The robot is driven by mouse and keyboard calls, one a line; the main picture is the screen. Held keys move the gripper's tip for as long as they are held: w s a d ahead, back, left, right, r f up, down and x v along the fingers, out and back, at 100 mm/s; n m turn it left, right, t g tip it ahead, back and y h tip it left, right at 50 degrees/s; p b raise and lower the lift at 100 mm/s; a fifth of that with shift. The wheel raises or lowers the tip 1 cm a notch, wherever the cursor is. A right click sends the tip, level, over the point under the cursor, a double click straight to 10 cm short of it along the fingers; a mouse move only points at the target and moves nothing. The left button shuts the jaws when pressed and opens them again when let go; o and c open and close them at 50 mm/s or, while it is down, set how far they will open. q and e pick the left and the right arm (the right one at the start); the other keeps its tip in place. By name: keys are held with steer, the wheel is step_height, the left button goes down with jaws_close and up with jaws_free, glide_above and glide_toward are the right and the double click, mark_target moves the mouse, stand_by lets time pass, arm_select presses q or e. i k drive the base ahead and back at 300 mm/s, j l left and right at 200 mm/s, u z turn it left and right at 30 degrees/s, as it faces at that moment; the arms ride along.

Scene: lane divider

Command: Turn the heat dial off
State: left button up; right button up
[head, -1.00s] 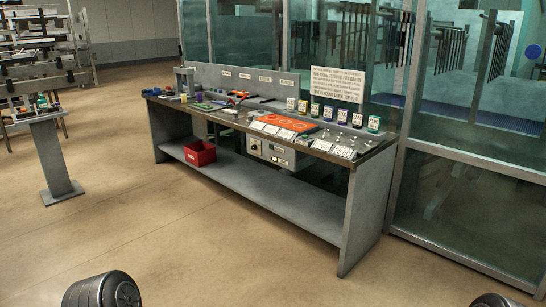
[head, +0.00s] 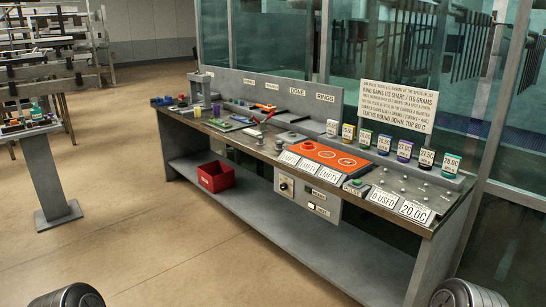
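A grey control panel (head: 308,200) hangs under the front edge of the long workbench (head: 360,248). A round dial (head: 285,187) sits on the left part of this panel. It is small in the head view, and I cannot read its setting. Small labels and a switch-like part (head: 318,209) are to its right. Above the panel, an orange plate (head: 328,158) with ring marks lies on the bench top. Neither of my grippers shows; only dark rounded parts of my arms are at the bottom corners, well apart from the bench.
A red bin (head: 216,177) stands on the lower shelf. Several labelled jars (head: 404,151) line the back of the bench top, with number cards (head: 400,205) in front. A pedestal (head: 50,170) stands at left. The floor before the bench is clear.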

mark_target(283, 187)
steer(key=i+j+z, duration=0.45)
steer(key=i+j, duration=0.15)
steer(key=i, duration=0.55)
steer(key=i+j+z, duration=0.45)
steer(key=i+j, duration=0.5)
steer(key=i, duration=0.1)
